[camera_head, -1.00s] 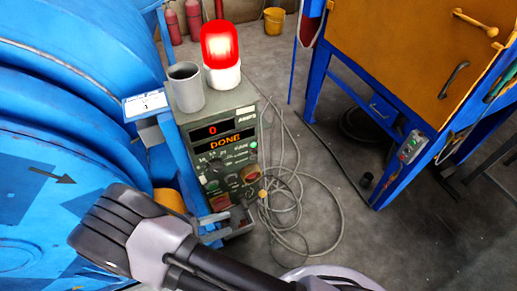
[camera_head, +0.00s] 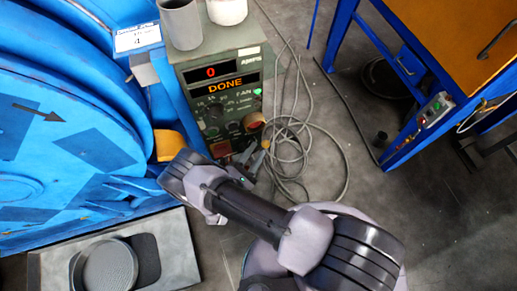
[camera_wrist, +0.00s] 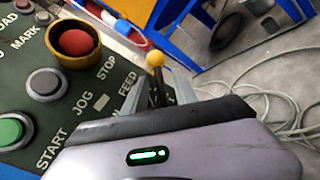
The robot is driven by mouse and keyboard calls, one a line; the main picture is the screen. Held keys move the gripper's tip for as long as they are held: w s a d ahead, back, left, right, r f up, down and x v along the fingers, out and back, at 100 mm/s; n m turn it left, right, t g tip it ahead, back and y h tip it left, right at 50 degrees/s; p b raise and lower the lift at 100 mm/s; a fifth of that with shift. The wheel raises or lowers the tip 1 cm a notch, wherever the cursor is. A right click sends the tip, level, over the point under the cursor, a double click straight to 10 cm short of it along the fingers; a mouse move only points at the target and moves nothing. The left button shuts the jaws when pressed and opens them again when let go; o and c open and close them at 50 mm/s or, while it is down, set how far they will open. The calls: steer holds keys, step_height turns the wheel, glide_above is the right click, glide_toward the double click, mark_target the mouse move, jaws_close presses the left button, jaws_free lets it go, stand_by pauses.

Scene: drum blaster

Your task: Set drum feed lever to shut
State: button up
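The drum feed lever (camera_wrist: 156,61) has a yellow ball knob on a dark shaft. It stands at the right edge of the control panel (camera_wrist: 70,95), near the FEED lettering, in the wrist view. My gripper (camera_wrist: 160,88) has its two grey fingers apart, one on each side of the shaft, with the knob showing beyond the tips. I cannot tell whether either finger touches the shaft. In the head view my gripper (camera_head: 251,160) is at the lower right corner of the control box (camera_head: 222,80), whose display reads 0 and DONE. The lever's base is hidden.
The blue drum machine (camera_head: 60,110) fills the left. A tray (camera_head: 180,260) with a round pan (camera_head: 105,268) lies below it. Loose grey cable (camera_head: 310,140) coils on the floor right of the box. A blue-framed orange cabinet (camera_head: 455,45) stands at the upper right.

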steer(key=shift+x, duration=1.1)
jaws_close()
stand_by(0.6)
